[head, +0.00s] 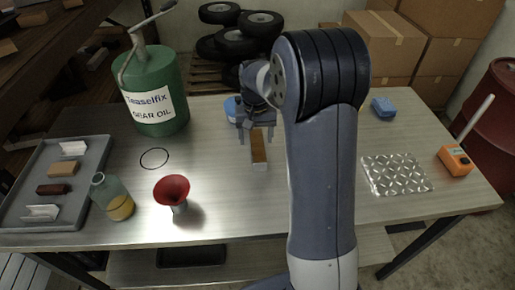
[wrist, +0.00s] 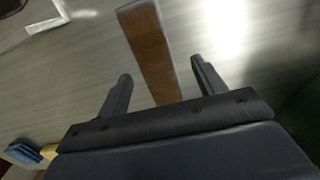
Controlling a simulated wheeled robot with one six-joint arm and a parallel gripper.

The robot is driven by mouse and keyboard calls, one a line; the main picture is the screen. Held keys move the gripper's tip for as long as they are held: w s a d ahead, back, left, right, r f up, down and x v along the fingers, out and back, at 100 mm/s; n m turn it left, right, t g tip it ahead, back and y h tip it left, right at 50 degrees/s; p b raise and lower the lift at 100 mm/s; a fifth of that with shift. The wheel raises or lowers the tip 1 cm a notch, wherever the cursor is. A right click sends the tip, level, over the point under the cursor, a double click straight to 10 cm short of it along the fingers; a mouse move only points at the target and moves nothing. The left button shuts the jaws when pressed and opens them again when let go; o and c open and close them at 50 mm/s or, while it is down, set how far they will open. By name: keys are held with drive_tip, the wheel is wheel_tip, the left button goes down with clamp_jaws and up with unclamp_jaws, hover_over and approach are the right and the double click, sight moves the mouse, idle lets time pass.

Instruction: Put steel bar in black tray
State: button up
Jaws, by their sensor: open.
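A long bar (head: 259,150) with a brown top face and pale metallic edges lies on the table near the middle; it is the only bar seen near my gripper. In the wrist view the bar (wrist: 150,45) runs between the two open fingers. My gripper (head: 256,134) is open over the bar's far part, fingers pointing down, one on each side with gaps. Whether it is at grasping height I cannot tell. A dark grey tray (head: 92,153) at the table's left holds several small pieces. A black flat tray-like thing (head: 192,256) shows below the table on the lower shelf.
A green oil can (head: 158,95), a bottle with yellow liquid (head: 113,198), a red funnel (head: 172,190) and a black ring (head: 155,158) stand or lie left of the bar. A tread plate (head: 395,174), an orange device (head: 455,160) and a blue block (head: 383,107) are at the right.

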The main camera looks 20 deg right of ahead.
sight(257, 144)
drive_tip(key=f, duration=0.4)
drive_tip(key=shift+d+f, duration=0.1)
drive_tip(key=shift+d, duration=0.2)
drive_tip(key=shift+c, duration=0.4)
clamp_jaws()
drive_tip(key=shift+w, duration=0.1)
idle(0.3)
